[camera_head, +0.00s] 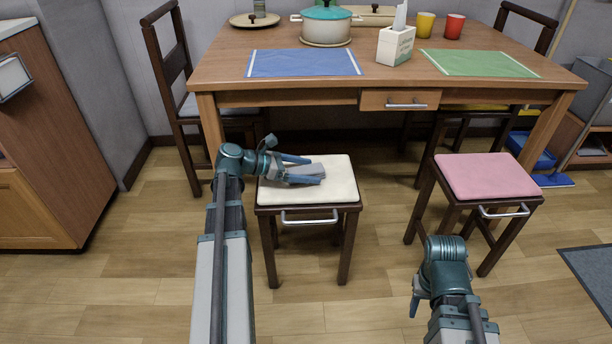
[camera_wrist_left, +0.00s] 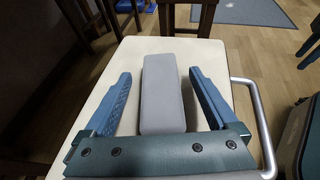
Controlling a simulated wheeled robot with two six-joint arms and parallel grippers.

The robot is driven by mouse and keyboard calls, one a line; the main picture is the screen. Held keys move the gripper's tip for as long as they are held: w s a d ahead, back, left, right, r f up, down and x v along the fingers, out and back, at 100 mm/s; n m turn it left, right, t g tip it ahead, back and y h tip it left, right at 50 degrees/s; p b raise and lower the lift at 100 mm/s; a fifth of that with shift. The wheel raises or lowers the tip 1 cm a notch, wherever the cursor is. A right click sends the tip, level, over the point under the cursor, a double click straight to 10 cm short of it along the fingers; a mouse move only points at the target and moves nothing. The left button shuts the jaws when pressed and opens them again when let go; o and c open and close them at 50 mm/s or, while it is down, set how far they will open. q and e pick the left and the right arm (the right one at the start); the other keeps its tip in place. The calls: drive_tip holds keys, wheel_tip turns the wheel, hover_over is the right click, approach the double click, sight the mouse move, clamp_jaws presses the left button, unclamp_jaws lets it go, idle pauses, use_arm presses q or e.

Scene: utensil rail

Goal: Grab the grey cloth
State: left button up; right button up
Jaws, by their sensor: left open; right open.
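The grey cloth (camera_head: 308,171) is a folded, block-like piece lying on the cream seat of a stool (camera_head: 337,185). It also shows in the left wrist view (camera_wrist_left: 162,90), lying lengthwise between the two blue fingers. My left gripper (camera_head: 318,171) is open, with one finger on each side of the cloth. In the left wrist view a gap shows between the cloth and each finger of the left gripper (camera_wrist_left: 160,85). The near end of the cloth is close to the gripper's palm. My right gripper (camera_head: 416,300) is at the lower right, apart from the cloth, its fingers mostly hidden.
A pink-seated stool (camera_head: 487,176) stands to the right. The wooden table (camera_head: 390,68) behind carries a teal-lidded pot (camera_head: 326,22), a tissue box (camera_head: 395,46), cups and placemats. The cream stool has a metal handle (camera_head: 309,219) on its front. Open floor lies between the stools.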

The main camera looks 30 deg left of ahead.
use_arm(q)
drive_tip(key=c, duration=1.4)
drive_tip(key=shift+r, duration=0.1)
drive_tip(key=shift+c, duration=0.2)
